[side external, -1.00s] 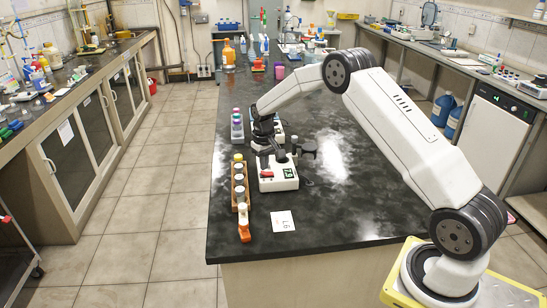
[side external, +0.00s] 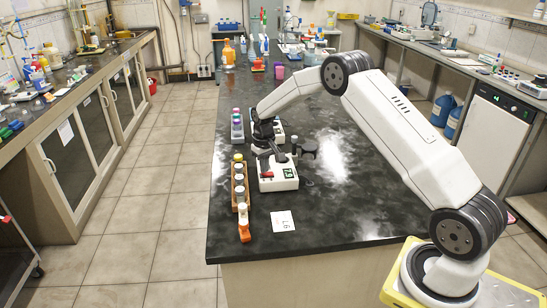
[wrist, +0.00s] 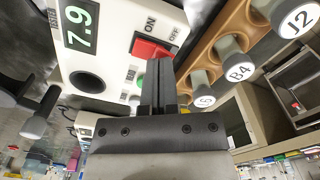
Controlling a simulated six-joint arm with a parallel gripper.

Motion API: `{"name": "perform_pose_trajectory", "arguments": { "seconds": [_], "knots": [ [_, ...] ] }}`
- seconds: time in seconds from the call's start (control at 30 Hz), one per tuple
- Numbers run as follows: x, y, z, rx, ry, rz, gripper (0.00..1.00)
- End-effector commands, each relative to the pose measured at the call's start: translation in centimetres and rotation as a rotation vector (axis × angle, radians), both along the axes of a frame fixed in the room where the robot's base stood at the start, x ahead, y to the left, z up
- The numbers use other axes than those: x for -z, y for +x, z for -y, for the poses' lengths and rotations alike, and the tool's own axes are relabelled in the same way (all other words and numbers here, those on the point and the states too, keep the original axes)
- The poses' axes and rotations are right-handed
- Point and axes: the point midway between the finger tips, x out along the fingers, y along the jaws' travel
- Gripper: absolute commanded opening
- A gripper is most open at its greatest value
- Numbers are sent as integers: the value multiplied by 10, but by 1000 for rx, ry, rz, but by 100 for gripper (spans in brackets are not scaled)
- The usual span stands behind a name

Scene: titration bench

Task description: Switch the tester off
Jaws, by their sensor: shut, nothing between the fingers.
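The tester (side external: 287,184) is a white box on the dark bench in the side external view. Its green display (wrist: 78,27) is lit and reads 7.9 in the wrist view. A red rocker switch (wrist: 152,50), labelled ON and OFF, sits beside the display; which side is pressed is unclear. My gripper (wrist: 158,64) is shut and empty, with its fingertips close by the red switch. I cannot tell whether they touch it. In the side external view my gripper is over the tester's far part, and its fingertips are hard to make out there.
A wooden rack (side external: 234,196) with several capped bottles stands left of the tester; its labelled caps (wrist: 237,72) show close to my gripper in the wrist view. A dark probe arm (side external: 306,150) stands at the tester's right. A white card (side external: 282,221) lies in front. The bench's right part is clear.

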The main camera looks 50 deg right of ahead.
Motion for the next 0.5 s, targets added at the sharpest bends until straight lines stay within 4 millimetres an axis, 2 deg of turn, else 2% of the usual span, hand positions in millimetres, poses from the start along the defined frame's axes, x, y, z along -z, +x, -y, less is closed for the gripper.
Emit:
{"name": "perform_pose_trajectory", "arguments": {
  "seconds": [0.5],
  "knots": [
    [5,0,0,0,0,0,0]
  ]
}}
